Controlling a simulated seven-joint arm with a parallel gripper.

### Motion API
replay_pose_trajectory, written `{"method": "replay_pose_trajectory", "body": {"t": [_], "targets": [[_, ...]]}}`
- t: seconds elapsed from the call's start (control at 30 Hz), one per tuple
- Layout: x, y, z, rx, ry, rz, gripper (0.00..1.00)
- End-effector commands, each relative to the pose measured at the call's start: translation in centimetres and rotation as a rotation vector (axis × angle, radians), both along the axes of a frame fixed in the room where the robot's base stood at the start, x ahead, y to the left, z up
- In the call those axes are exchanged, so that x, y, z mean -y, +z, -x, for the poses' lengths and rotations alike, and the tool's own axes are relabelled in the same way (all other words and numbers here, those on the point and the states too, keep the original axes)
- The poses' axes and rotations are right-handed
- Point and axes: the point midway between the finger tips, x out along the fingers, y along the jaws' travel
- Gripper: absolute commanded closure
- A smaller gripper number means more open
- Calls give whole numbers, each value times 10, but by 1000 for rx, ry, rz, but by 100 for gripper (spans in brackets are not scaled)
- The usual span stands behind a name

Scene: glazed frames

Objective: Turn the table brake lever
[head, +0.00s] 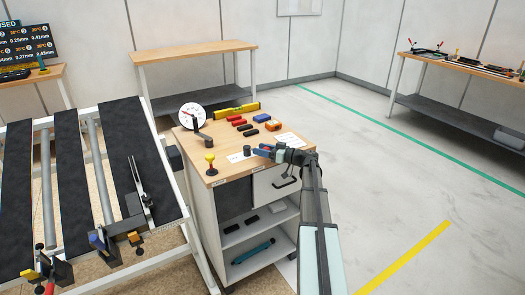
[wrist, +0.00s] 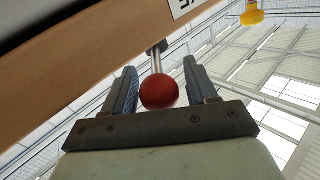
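A red ball knob (wrist: 159,91) on a short metal rod shows in the wrist view, with the rod running up to a wooden edge (wrist: 70,60). My gripper (wrist: 160,64) is open, with one finger on each side of the knob and a visible gap on both sides. In the head view my gripper (head: 259,152) is at the front right of the cabinet top (head: 205,149); the red knob is not clear there. A yellow-knobbed lever (head: 210,160) stands upright at the cabinet's front left corner. Labels on the edge are too small or cut off to read.
Red, black and blue blocks, a dial gauge (head: 193,115) and a yellow level (head: 236,109) lie on the cabinet top. A tilted frame table (head: 92,175) with black strips stands at the left. The floor on the right is clear.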

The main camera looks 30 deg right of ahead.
Motion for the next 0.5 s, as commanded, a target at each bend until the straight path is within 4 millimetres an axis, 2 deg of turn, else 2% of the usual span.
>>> {"method": "replay_pose_trajectory", "body": {"t": [0.07,0.5], "targets": [[0,0,0,0,0,0,51],[0,0,0,0,0,0,93]]}}
